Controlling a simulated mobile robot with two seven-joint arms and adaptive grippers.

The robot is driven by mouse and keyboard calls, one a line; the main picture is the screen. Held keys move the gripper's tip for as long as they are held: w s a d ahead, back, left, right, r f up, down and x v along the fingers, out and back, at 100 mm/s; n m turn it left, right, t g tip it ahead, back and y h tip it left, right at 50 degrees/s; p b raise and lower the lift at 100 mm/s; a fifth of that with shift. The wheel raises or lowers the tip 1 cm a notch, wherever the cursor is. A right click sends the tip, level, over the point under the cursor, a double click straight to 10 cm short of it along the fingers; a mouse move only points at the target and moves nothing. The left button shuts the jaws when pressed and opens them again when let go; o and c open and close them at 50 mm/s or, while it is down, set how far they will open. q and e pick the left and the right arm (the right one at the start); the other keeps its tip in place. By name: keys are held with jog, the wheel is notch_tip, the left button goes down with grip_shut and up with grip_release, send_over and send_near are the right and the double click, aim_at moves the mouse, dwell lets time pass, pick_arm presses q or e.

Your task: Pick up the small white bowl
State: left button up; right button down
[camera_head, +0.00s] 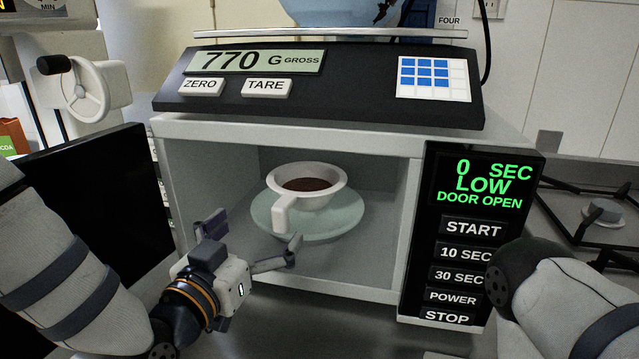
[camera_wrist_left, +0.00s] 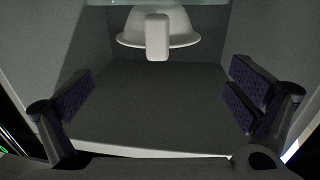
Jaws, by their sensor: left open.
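The small white bowl (camera_head: 312,199) has a handle pointing toward me and dark brown contents. It stands upright on a pale green glass plate (camera_head: 345,228) inside the open microwave (camera_head: 385,148). My left gripper (camera_head: 255,233) is open and empty at the microwave's opening, in front of the bowl and to its left, apart from it. In the left wrist view the bowl (camera_wrist_left: 184,27) and its handle show at the top, beyond the spread fingers of the left gripper (camera_wrist_left: 160,95). My right arm shows at the right, but its gripper is out of view.
The microwave's open door (camera_head: 85,215) stands at the left, beside my left arm. The control panel (camera_head: 470,240) reads "DOOR OPEN". A scale (camera_head: 330,80) reading 770 G sits on top of the microwave. A stove (camera_head: 590,215) is at the right.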

aim_at(290, 195)
pick_arm(q)
jog(key=b+x, duration=0.1)
jog(key=x, duration=0.9)
jog(key=shift+w+d+f, duration=0.2)
jog(key=shift+d, duration=0.1)
jog(key=shift+w+r, duration=0.1)
jog(key=shift+w, duration=0.1)
jog(key=shift+r, duration=0.15)
grip_shut()
pick_arm(e)
jog(key=shift+s+a+f+g, duration=0.15)
jog(key=shift+s+f, duration=0.25)
jog(key=shift+s, duration=0.2)
jog(key=shift+s+f+g, duration=0.15)
jog(key=shift+s+f, duration=0.2)
jog(key=shift+s, duration=0.2)
